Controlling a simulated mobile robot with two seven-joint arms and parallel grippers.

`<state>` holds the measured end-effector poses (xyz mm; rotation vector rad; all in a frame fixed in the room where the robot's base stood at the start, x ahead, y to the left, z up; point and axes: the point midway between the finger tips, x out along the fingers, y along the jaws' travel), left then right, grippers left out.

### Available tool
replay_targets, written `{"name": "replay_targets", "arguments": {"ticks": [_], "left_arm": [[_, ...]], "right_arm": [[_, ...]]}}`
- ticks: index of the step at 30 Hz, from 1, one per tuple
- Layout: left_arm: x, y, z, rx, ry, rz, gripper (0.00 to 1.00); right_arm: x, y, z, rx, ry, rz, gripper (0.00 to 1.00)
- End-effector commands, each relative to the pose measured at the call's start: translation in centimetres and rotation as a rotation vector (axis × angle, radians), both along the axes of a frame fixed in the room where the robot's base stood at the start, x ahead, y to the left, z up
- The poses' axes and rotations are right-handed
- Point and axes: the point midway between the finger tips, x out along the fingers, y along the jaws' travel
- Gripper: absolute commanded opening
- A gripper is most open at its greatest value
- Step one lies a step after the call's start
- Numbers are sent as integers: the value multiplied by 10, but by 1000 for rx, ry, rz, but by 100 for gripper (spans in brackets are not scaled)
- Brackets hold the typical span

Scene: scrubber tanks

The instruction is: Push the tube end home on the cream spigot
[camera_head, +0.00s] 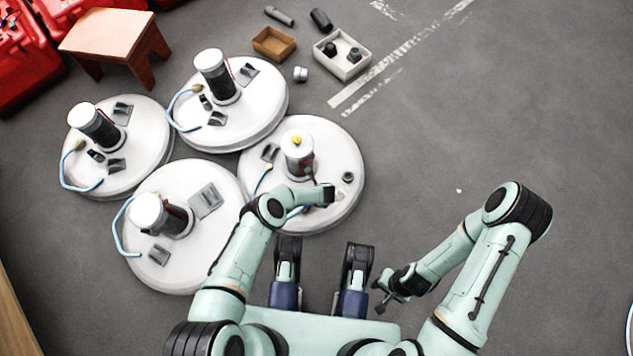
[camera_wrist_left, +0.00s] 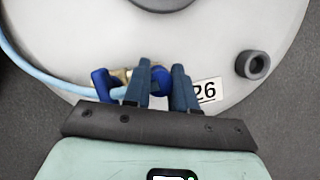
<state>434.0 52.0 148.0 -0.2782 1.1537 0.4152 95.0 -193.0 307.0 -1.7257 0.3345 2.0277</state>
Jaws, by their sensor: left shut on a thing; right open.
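My left gripper (camera_wrist_left: 163,78) is low over the rim area of the right-hand white round tank (camera_head: 345,165). A small cream-tan fitting (camera_wrist_left: 122,75) shows just left of the fingers, between dark blue parts. I cannot tell whether tube and fitting are joined. My right gripper (camera_head: 381,303) is open and empty, away from the tanks.
A dark round knob (camera_wrist_left: 252,65) and a label reading 26 (camera_wrist_left: 207,90) are right of the fingers. Three more white tanks (camera_head: 266,113) stand to the left and behind. A brown tray (camera_head: 274,44) and white tray (camera_head: 349,70) lie at the back.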

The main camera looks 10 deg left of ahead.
Motion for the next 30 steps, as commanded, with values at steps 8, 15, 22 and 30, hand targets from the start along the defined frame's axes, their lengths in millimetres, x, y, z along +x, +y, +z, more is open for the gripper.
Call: {"name": "replay_targets", "arguments": {"ticks": [8, 15, 22, 30], "left_arm": [[-1, 0, -7, -1, 3, -1, 49], [-1, 0, -7, -1, 2, -1, 56], [-1, 0, -7, 0, 2, -1, 81], [-1, 0, -7, 0, 1, 0, 81]], "right_arm": [[0, 0, 0, 0, 0, 0, 43], [0, 0, 0, 0, 0, 0, 43], [0, 0, 0, 0, 0, 0, 43], [0, 0, 0, 0, 0, 0, 43]]}}
